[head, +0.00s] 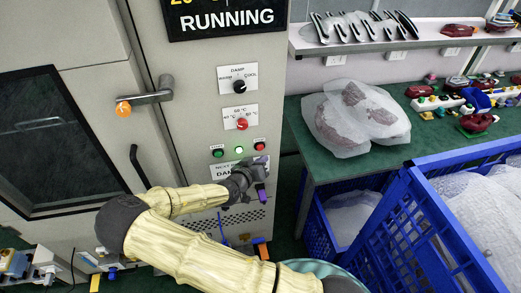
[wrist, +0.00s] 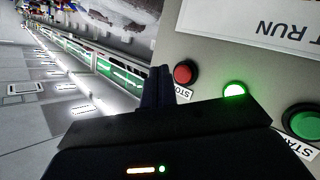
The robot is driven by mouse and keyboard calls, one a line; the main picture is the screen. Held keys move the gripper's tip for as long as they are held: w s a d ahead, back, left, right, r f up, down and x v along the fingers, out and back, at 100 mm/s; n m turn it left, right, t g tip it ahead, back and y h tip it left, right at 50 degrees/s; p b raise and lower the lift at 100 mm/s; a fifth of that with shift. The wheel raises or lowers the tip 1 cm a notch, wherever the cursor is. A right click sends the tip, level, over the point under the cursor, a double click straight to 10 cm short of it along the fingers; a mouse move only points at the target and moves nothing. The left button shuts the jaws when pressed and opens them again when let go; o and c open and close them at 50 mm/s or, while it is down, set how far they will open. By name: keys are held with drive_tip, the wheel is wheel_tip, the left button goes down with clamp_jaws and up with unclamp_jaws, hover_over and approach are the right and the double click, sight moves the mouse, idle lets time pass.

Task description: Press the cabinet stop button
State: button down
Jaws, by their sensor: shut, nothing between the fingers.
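The red stop button (head: 259,146) is on the cabinet's front panel (head: 200,90), below the knobs and right of a lit green lamp (head: 239,149). In the wrist view the stop button (wrist: 185,72) stands out from the panel, with a partly covered label beside it. My gripper (head: 257,168) is just below the button in the head view. In the wrist view its dark fingers (wrist: 158,82) are together and empty, just left of the button. Whether they touch it cannot be told. The sign (head: 227,20) reads RUNNING.
A green start button (head: 218,152) is left of the lamp. A door handle (head: 145,98) juts out at left. A blue crate (head: 440,215) and a green table (head: 310,150) with wrapped parts stand at right.

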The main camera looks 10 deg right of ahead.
drive_tip(key=shift+w, duration=0.95)
idle(1.3)
drive_tip(key=shift+w+b, duration=0.4)
drive_tip(key=shift+w, duration=0.45)
idle(0.8)
drive_tip(key=shift+s, duration=0.9)
drive_tip(key=s, duration=0.5)
idle(0.4)
